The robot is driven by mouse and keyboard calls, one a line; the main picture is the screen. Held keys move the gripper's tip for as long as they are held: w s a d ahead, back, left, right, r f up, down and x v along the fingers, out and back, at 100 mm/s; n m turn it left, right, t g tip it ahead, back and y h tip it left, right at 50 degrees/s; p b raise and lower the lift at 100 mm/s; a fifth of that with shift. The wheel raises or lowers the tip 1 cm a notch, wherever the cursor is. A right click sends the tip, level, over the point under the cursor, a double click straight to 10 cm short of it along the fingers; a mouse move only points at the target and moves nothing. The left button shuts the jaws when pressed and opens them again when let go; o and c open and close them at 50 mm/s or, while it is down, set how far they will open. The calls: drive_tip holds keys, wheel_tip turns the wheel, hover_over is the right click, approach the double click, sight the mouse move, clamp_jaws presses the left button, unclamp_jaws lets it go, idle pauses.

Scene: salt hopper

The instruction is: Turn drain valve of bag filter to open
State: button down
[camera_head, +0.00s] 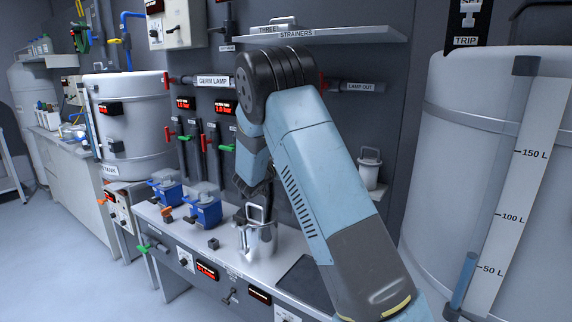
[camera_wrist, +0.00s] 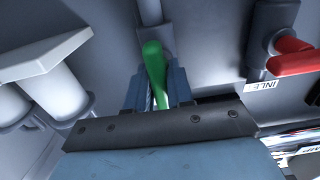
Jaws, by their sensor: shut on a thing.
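In the wrist view, a green valve handle (camera_wrist: 153,62) on a grey pipe fitting stands between my gripper's fingers (camera_wrist: 157,88). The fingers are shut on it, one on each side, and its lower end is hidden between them. In the head view my gripper (camera_head: 256,188) is a dark shape below my arm's wrist, close to the back panel above the bench. The green handle in its grip cannot be made out there. A steel vessel with a bail handle (camera_head: 260,238) stands on the bench below it. I cannot tell which body is the bag filter.
A red handle (camera_wrist: 292,64) with a partly cut-off inlet label sits right of my gripper in the wrist view. Blue pumps (camera_head: 206,208) stand on the bench to the left. A shelf (camera_head: 330,36) is above, and a large tank (camera_head: 455,150) is at the right.

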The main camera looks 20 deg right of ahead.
drive_tip(key=shift+f, duration=0.15)
drive_tip(key=c, duration=1.1)
unclamp_jaws()
drive_tip(key=v, duration=1.3)
drive_tip(key=shift+s+a, duration=0.25)
drive_tip(key=shift+a, duration=0.05)
